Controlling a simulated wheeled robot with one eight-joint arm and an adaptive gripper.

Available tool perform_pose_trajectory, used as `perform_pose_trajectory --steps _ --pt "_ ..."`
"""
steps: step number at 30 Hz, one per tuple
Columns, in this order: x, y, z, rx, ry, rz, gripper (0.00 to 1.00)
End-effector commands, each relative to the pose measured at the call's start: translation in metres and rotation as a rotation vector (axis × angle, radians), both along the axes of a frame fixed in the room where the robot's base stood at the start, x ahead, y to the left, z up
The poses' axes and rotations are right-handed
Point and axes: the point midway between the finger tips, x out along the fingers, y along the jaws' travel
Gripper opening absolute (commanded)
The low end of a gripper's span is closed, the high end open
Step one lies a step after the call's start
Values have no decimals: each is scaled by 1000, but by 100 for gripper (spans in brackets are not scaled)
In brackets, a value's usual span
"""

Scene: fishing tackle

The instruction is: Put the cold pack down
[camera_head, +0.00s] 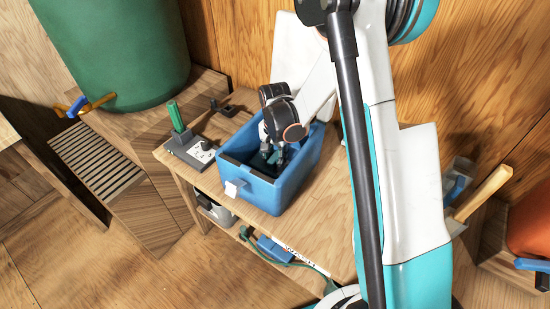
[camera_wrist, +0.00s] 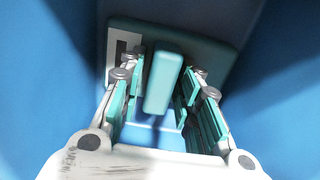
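The blue open-topped cooler box (camera_head: 285,192) stands on the wooden bench, with a white latch on its front. My gripper (camera_head: 272,155) reaches down inside it. In the wrist view, a teal cold pack (camera_wrist: 212,52) with a pale label lies flat at the bottom of the box, with a raised grip bar (camera_wrist: 163,80). My gripper (camera_wrist: 166,76) is open, its teal-padded fingers on either side of the bar. Gaps show beside the bar, clearer on the right. In the head view, the cold pack is largely hidden by my gripper and the box walls.
A grey base with a green upright handle (camera_head: 177,117) stands left of the box, near a small dark fitting (camera_head: 222,107). A large green barrel (camera_head: 115,50) is at the back left. The bench top (camera_head: 320,215) right of the box is bare. Blue box walls closely surround my gripper.

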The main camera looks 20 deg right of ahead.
Motion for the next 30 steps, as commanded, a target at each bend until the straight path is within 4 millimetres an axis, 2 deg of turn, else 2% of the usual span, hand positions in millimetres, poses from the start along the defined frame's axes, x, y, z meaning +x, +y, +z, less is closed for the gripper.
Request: perform_pose_trajectory --steps 10,14,17,24,30 --pt "0 0 1 0 0 0 41" --pt "0 0 8 0 0 0 41" --pt "0 0 24 0 0 0 41" --pt "0 0 76 0 0 0 41" --pt "0 0 108 0 0 0 41"
